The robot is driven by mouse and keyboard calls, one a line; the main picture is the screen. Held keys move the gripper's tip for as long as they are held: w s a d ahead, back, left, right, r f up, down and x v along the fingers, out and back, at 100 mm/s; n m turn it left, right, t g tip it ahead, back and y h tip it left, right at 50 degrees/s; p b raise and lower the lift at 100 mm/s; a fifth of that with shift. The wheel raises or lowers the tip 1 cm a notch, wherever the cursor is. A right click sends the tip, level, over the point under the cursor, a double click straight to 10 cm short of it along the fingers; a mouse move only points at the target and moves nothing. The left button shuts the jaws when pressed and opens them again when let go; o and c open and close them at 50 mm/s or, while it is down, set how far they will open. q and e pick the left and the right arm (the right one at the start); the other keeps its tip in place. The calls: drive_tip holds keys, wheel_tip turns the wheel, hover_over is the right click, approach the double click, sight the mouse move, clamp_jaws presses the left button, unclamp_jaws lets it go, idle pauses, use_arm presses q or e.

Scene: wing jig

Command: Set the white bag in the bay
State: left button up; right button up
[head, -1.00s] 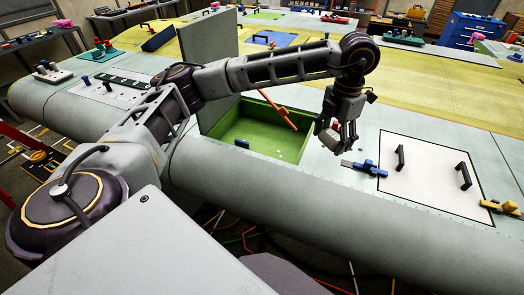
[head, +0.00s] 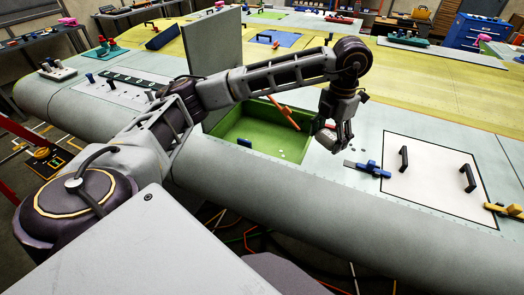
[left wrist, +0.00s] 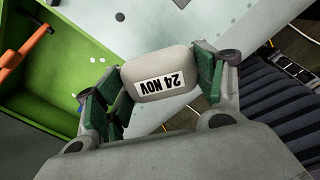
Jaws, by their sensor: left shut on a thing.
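My left gripper (left wrist: 160,88) is shut on the white bag (left wrist: 160,66), which has a label reading "24 NOV" facing the left wrist camera. In the head view the left gripper (head: 336,138) hangs over the wing surface just right of the bay, and the bag (head: 325,136) shows only in part between its fingers. The bay (head: 245,128) is a green-lined open recess in the wing. A blue piece (head: 244,143) is at its near edge and an orange bar (head: 286,116) leans at its far right side. My right gripper is not in view.
A grey panel (head: 213,48) stands upright at the bay's left edge. A blue clamp (head: 368,168) and a white panel with black handles (head: 432,178) lie to the right. A yellow clamp (head: 503,209) sits farther right. Much of the bay floor is clear.

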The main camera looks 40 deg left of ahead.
use_arm(q)
drive_tip(key=a+f+n+b, duration=0.1)
drive_tip(key=a+f+n, duration=0.5)
drive_tip(key=a+f, duration=0.4)
drive_tip(key=a, duration=0.6)
drive_tip(key=shift+w+n, duration=0.2)
drive_tip(key=shift+n, duration=0.1)
drive_tip(key=shift+a, duration=0.1)
wheel_tip(320, 180, down, 5)
drive_tip(key=shift+r+p, duration=0.1)
drive_tip(key=shift+p, duration=0.3)
drive_tip(key=shift+f, duration=0.7)
drive_tip(key=shift+f, duration=0.15)
drive_tip(key=shift+f+p, duration=0.4)
drive_tip(key=shift+f, duration=1.35)
